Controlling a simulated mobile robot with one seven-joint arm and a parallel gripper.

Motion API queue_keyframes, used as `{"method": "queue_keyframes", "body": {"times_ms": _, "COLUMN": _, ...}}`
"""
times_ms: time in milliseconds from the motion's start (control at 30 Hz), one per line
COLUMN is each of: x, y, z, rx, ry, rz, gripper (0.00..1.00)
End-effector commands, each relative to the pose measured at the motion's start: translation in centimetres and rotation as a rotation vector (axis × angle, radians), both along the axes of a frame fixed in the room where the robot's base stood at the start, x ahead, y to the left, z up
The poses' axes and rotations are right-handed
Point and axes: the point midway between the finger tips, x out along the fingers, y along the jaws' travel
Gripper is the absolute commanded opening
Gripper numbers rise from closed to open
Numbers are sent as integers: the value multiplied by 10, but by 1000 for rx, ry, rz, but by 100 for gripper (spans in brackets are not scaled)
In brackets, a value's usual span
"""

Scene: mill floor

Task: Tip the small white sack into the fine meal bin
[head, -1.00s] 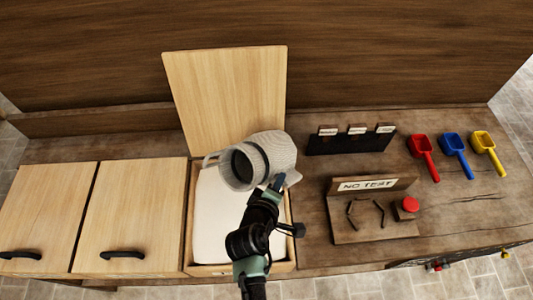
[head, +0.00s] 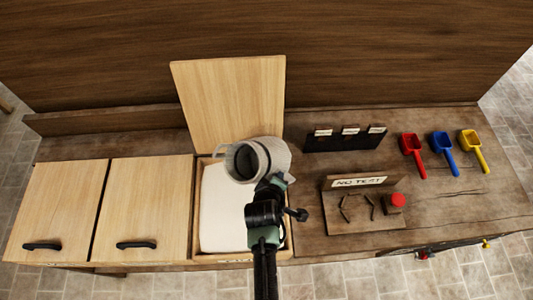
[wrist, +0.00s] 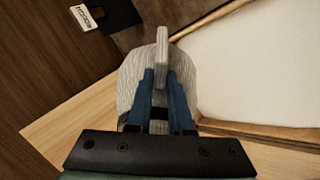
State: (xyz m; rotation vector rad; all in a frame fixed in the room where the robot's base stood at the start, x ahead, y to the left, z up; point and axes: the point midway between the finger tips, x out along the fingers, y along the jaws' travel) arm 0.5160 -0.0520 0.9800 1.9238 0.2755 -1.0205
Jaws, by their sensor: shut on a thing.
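I cannot read the bin's label. My gripper (head: 274,181) is shut on the sack's right side. The mouth is hidden there, and no falling meal shows.
The bin's wooden lid (head: 230,105) stands raised behind it. Two closed bins (head: 55,205) (head: 148,205) are on the left. On the right are a dark label rack (head: 345,142), a sign stand with a red button (head: 394,200), and red (head: 413,150), blue (head: 442,147) and yellow (head: 473,145) scoops.

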Motion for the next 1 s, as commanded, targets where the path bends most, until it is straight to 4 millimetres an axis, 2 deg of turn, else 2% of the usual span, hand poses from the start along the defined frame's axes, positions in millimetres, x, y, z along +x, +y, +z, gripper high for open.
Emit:
{"method": "queue_keyframes", "body": {"times_ms": 33, "x": 1, "y": -1, "z": 6, "rx": 13, "ry": 11, "rz": -3, "gripper": 0}}
{"method": "queue_keyframes", "body": {"times_ms": 433, "x": 2, "y": -1, "z": 13, "rx": 146, "ry": 137, "rz": -3, "gripper": 0}}
{"method": "queue_keyframes", "body": {"times_ms": 800, "x": 3, "y": -1, "z": 18, "rx": 433, "ry": 417, "rz": -2, "gripper": 0}}
{"method": "queue_keyframes", "body": {"times_ms": 1000, "x": 0, "y": 0, "z": 21, "rx": 480, "ry": 467, "rz": 1, "gripper": 0}}
